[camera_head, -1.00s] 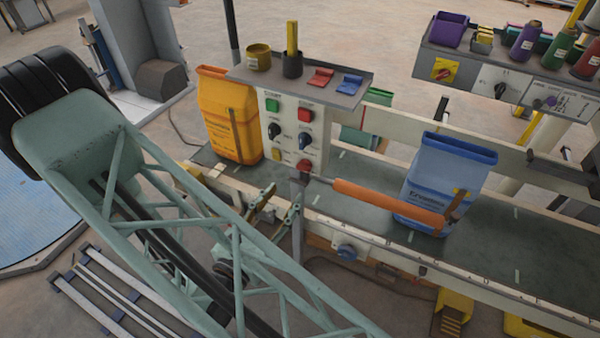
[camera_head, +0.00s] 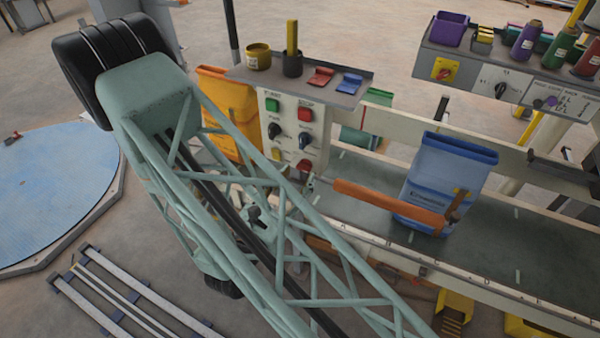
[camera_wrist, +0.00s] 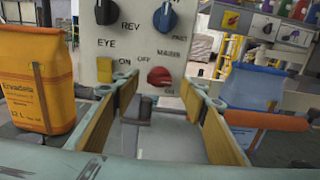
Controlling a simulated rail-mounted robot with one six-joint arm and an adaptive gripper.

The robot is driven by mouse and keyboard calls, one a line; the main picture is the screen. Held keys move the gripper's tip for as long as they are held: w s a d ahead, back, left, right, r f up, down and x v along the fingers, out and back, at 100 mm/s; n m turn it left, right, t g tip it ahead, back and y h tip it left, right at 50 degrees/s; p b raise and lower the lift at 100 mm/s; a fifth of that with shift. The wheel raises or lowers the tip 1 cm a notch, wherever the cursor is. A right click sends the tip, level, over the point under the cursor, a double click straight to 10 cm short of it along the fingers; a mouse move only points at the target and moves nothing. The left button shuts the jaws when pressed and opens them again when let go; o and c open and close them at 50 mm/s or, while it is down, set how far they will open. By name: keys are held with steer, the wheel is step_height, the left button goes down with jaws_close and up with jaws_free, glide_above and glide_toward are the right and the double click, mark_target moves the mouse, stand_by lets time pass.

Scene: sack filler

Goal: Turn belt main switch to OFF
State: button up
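The main switch is a red rotary knob (camera_wrist: 160,76) low on the pale control panel (camera_wrist: 125,22), with the labels OFF, MAIN and ON around it. In the head view the red knob (camera_head: 304,165) is at the panel's lower right. Its handle looks roughly level in the wrist view; its exact setting is hard to tell. My gripper (camera_wrist: 164,96) is open, with yellow-padded fingers either side of the knob in the picture. The knob appears ahead of the fingertips, and I see no contact. In the head view my arm hides most of the gripper.
An orange sack (camera_wrist: 36,80) stands left, a blue sack (camera_head: 445,175) right. A second panel has a red-and-yellow switch (camera_head: 445,68).

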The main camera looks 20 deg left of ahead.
mark_target(304, 167)
steer(key=shift+w+d, duration=0.25)
steer(key=shift+w, duration=1)
steer(key=shift+c, duration=0.5)
steer(key=c, duration=0.8)
